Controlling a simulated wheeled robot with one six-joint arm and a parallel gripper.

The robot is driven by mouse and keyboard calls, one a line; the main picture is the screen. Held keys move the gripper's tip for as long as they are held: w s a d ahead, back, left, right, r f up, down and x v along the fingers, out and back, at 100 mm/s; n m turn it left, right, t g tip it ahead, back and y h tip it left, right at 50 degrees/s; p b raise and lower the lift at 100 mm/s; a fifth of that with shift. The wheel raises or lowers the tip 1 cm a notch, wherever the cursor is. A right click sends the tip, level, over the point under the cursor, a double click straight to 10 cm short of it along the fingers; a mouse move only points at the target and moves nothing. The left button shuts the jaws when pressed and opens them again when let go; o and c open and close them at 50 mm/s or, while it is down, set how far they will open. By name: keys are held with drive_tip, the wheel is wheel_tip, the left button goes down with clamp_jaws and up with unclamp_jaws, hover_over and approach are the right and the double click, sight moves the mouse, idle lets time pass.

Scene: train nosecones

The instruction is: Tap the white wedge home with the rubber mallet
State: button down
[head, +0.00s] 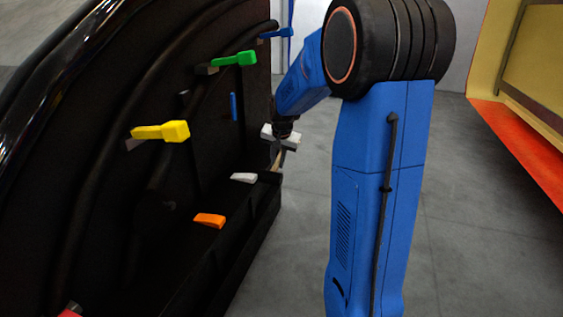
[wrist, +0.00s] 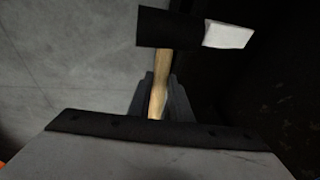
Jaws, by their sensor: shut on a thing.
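My gripper (head: 281,150) is shut on the wooden handle of the rubber mallet (wrist: 158,88). The handle stands between the two dark fingers (wrist: 160,80) in the wrist view. The mallet's black head (wrist: 168,27) is beyond the fingertips, crosswise to the handle. In the head view the dark head (head: 270,177) hangs low, just right of the white wedge (head: 243,178). The white wedge sits at the ledge of the black nosecone. In the wrist view the white wedge (wrist: 229,36) lines up with the head's right end and appears to touch it; a small gap cannot be ruled out.
The black nosecone (head: 110,90) fills the left. It carries a yellow wedge (head: 165,131), a green one (head: 235,58), blue ones (head: 275,33), an orange one (head: 209,220) and a red one (head: 70,313). Grey floor (head: 460,230) is clear at right. An orange-and-cream structure (head: 530,130) stands far right.

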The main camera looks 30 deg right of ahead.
drive_tip(key=shift+w+a, duration=0.4)
drive_tip(key=shift+w, duration=0.15)
drive_tip(key=shift+s+d, duration=0.1)
drive_tip(key=shift+s+d, duration=0.4)
drive_tip(key=shift+s, duration=0.1)
drive_tip(key=shift+w+a, duration=0.95)
drive_tip(key=shift+w, duration=0.25)
drive_tip(key=shift+s+d, duration=0.4)
drive_tip(key=shift+s, duration=0.15)
